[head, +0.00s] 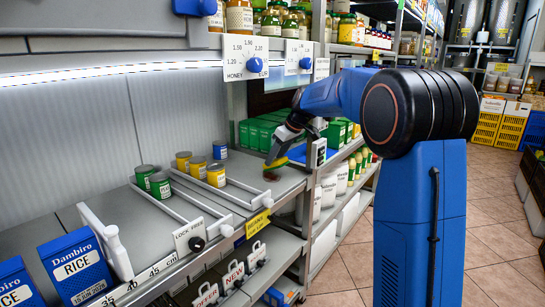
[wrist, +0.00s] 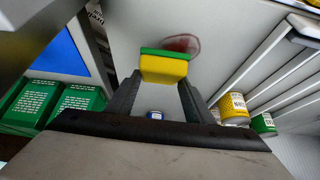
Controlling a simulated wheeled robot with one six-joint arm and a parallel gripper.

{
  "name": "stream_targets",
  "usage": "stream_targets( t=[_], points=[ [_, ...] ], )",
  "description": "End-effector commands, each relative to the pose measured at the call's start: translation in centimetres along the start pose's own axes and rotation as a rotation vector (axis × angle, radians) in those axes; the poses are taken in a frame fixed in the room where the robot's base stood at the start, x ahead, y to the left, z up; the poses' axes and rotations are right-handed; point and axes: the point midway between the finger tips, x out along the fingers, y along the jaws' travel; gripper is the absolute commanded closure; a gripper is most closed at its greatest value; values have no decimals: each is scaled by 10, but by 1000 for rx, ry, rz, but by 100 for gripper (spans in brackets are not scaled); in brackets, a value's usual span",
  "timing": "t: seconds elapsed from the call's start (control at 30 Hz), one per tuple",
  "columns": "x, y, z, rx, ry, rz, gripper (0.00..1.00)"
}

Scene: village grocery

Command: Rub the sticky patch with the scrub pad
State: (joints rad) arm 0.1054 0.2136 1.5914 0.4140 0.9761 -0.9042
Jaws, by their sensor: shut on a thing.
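The scrub pad (wrist: 164,68) is a yellow sponge block with a green scrubbing side. My gripper (wrist: 160,88) is shut on it, one finger on each side, and the green side faces away from the palm. In the head view my gripper (head: 280,148) reaches down over the shelf with the pad (head: 276,163) tilted at its tips. The sticky patch (head: 271,177) is a dark reddish-brown spot on the grey shelf, just below the pad. In the wrist view the patch (wrist: 183,43) shows just beyond the pad, partly hidden by it. I cannot tell whether they touch.
Yellow cans (head: 216,174) and green cans (head: 160,185) stand left of the patch, between rail dividers (head: 205,205). Green boxes (head: 262,131) stand behind it. A blue-screened device (head: 318,153) stands close on the right.

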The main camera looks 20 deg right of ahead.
Motion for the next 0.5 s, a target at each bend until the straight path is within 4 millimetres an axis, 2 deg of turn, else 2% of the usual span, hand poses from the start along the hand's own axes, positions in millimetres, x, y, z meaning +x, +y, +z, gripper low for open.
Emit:
stream_targets(
  t=[0.5],
  points=[
    [-14,0,20,1,1,1,88]
  ],
)
